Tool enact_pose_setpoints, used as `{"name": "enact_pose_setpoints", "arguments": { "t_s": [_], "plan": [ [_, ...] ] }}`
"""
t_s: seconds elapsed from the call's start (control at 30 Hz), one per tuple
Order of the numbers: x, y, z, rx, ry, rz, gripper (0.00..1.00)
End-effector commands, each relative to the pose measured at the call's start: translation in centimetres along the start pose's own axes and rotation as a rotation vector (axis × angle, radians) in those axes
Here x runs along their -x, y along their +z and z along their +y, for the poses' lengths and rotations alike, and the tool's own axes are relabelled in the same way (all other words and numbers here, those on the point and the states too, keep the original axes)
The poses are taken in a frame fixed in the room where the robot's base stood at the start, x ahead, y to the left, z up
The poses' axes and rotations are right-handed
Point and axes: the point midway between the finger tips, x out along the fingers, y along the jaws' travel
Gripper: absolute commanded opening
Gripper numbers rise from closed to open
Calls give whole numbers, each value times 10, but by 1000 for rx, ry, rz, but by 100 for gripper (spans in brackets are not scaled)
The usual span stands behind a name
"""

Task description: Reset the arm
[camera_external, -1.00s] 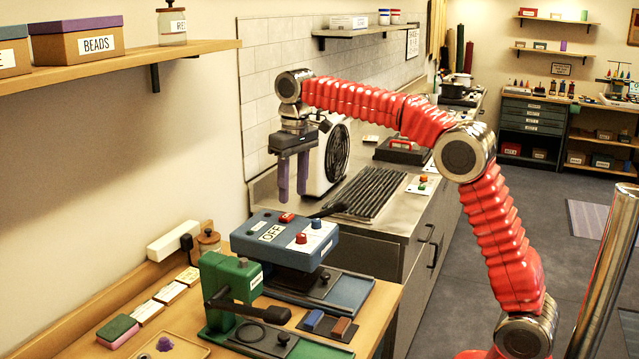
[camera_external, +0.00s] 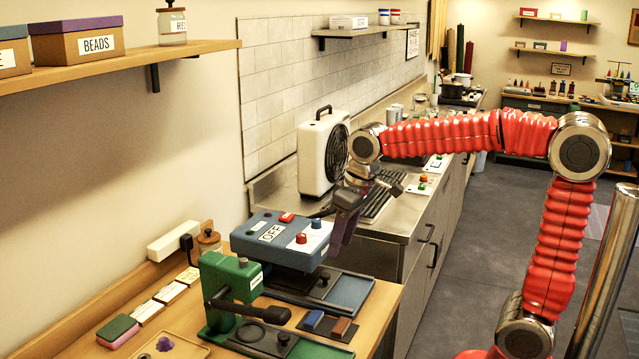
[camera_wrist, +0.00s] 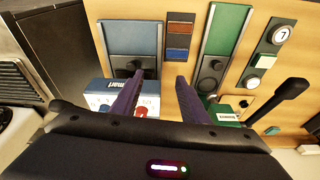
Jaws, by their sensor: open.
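My gripper (camera_external: 342,228) hangs at the end of my red arm, just right of the blue press in the external view, tilted downward. Its purple fingers (camera_wrist: 160,95) stand apart in the wrist view, with nothing between them. The blue press (camera_external: 285,240), labelled OFF, with red and blue knobs, stands on the wooden table; it also shows behind the left finger in the wrist view (camera_wrist: 100,95). In the external view the fingers overlap each other, so their gap is hidden there.
A green press (camera_external: 225,285) stands in front of the blue one on the wooden table (camera_external: 385,305). Blue and brown blocks (camera_external: 328,325) lie beside it. A white fan heater (camera_external: 318,155) stands on the steel counter behind. A shelf (camera_external: 120,62) juts out at upper left.

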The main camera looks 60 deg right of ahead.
Motion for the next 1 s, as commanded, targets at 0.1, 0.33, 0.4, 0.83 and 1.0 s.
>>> {"name": "enact_pose_setpoints", "arguments": {
  "t_s": [0.1,0.33,0.4,0.83,1.0],
  "plan": [
    [0,28,-4,17,-3,27,41],
    [-5,78,-9,44,-9,76,41],
    [-7,94,-10,52,-11,90,41],
    [-8,171,-17,90,-26,177,41],
    [8,172,-19,99,-32,233,41]
  ]
}}
